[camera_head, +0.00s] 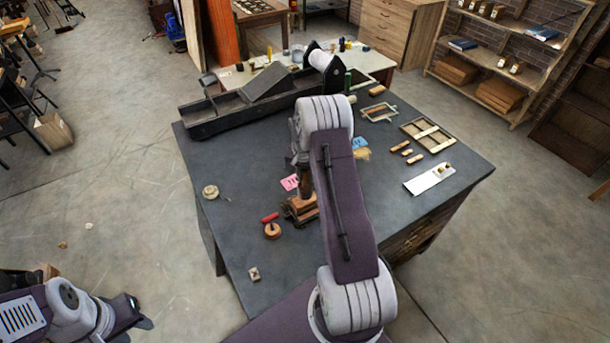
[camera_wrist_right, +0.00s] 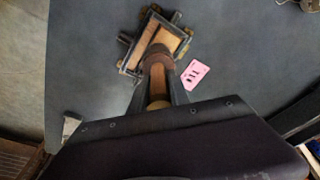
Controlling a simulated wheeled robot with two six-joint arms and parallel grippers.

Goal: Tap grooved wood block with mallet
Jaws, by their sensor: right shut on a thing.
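My right gripper (camera_wrist_right: 159,90) is shut on a wooden mallet (camera_wrist_right: 157,60), whose brown rounded head points away from the wrist. The mallet also shows as a brown upright shape in the head view (camera_head: 305,187), partly hidden by my right arm. In the wrist view the mallet head overlaps a dark frame (camera_wrist_right: 130,57) around a pale wood piece (camera_wrist_right: 168,38), which seems to be the grooved wood block. I cannot tell whether the mallet touches it. No grooves are clear. My left gripper (camera_head: 142,312) is off the table at lower left, its fingers too unclear to judge.
A pink card (camera_wrist_right: 194,73) lies beside the frame. A red-handled tool (camera_head: 270,218) and a round wooden piece (camera_head: 272,231) lie left of it. A long dark machine (camera_head: 215,119) spans the table's back. The table's left front (camera_head: 235,245) is mostly clear.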

